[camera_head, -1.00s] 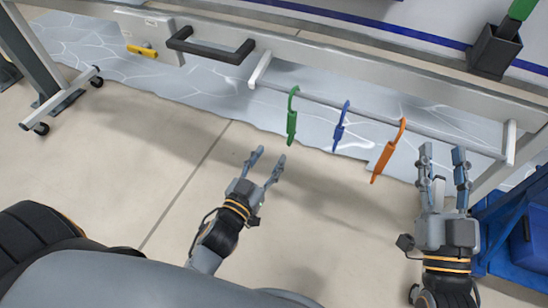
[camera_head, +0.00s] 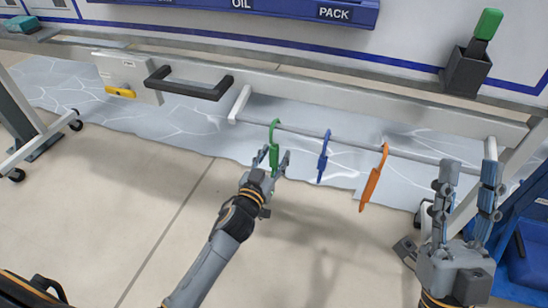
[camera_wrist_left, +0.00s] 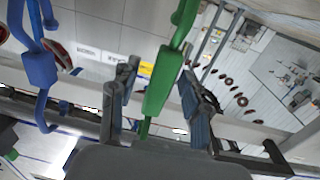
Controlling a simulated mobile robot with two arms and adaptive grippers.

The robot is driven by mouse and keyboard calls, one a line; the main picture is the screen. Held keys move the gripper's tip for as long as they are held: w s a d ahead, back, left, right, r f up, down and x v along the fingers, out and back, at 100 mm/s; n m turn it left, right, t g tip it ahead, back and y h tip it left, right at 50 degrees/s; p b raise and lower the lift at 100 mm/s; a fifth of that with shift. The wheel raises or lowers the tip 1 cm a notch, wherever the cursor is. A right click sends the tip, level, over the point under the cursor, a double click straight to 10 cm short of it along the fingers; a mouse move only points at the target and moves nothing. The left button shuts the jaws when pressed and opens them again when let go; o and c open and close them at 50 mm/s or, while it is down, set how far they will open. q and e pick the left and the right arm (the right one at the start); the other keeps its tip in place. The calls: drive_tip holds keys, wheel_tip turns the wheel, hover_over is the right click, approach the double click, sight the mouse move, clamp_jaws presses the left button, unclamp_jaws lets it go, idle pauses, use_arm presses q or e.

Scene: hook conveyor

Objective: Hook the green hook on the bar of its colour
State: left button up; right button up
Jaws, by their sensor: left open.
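The green hook (camera_head: 274,146) hangs on a grey rail (camera_head: 345,142) in the head view, at the left of the row. A blue hook (camera_head: 323,157) and an orange hook (camera_head: 374,179) hang to its right. My left gripper (camera_head: 272,158) is open around the lower part of the green hook. In the left wrist view the green hook (camera_wrist_left: 165,80) stands between the two fingers of my left gripper (camera_wrist_left: 155,95), with gaps on both sides. My right gripper (camera_head: 468,190) is open and empty at the right. I see no coloured bar.
A black handle (camera_head: 188,82) and a box with a yellow part (camera_head: 122,90) sit on the beam to the left. A black holder with a green-topped tool (camera_head: 467,72) stands at the upper right. A blue cart (camera_head: 525,240) is at the right edge.

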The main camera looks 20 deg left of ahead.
use_arm(q)
drive_tip(key=shift+c, duration=0.4)
clamp_jaws()
idle(0.4)
